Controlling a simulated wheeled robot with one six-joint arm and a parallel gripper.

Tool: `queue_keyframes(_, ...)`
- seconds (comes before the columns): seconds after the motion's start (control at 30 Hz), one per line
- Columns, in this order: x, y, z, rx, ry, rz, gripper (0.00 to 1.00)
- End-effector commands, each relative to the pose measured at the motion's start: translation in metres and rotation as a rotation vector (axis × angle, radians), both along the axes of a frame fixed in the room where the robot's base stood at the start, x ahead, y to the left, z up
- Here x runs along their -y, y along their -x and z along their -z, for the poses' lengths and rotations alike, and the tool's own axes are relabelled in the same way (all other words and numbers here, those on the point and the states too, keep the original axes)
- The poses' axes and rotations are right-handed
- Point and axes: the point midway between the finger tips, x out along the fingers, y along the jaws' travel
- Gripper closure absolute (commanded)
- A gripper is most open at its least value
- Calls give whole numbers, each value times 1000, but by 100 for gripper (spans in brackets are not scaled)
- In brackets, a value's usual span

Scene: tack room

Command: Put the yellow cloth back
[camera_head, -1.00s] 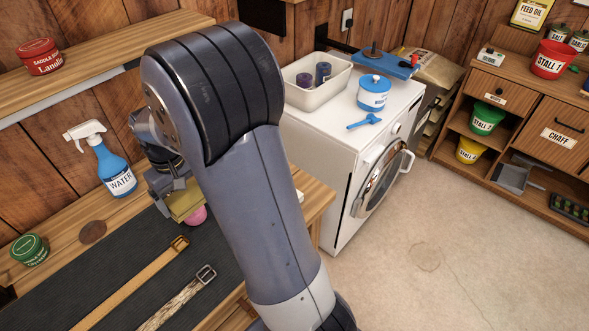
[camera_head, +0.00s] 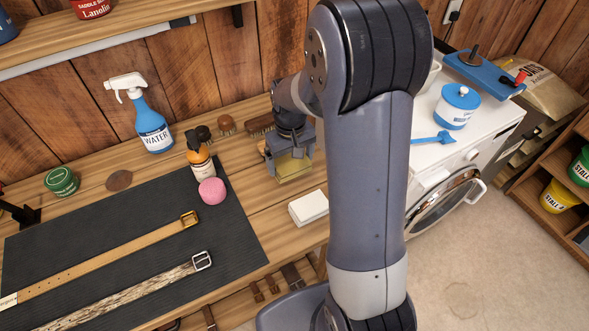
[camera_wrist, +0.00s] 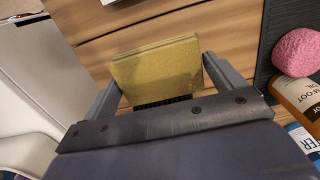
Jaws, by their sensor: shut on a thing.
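The yellow cloth (camera_wrist: 158,68) is a flat, folded square held between the two fingers of my gripper (camera_wrist: 160,90) in the wrist view. In the head view my gripper (camera_head: 290,160) is over the wooden bench near its back right part, with the yellow cloth (camera_head: 294,167) below the jaws. The cloth looks close to the bench top; I cannot tell whether it touches. A white folded block or cloth (camera_head: 309,207) lies on the bench in front of it.
A pink sponge (camera_head: 212,191) and an orange bottle (camera_head: 200,160) stand at the black mat's (camera_head: 130,230) right end. Brushes (camera_head: 227,125) lie behind. A blue spray bottle (camera_head: 150,125) stands left. The washer (camera_head: 450,155) is right, with a blue tub (camera_head: 457,107) on top.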

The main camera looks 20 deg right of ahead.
Motion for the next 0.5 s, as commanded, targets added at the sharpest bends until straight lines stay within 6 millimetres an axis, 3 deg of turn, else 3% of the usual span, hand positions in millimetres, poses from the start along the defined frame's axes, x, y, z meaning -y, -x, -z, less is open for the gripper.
queue_keyframes(0.33, 0, 0, 40, -3, 1, 1, 36)
queue_keyframes(0.5, 0, 0, 47, 1, 0, 1, 36)
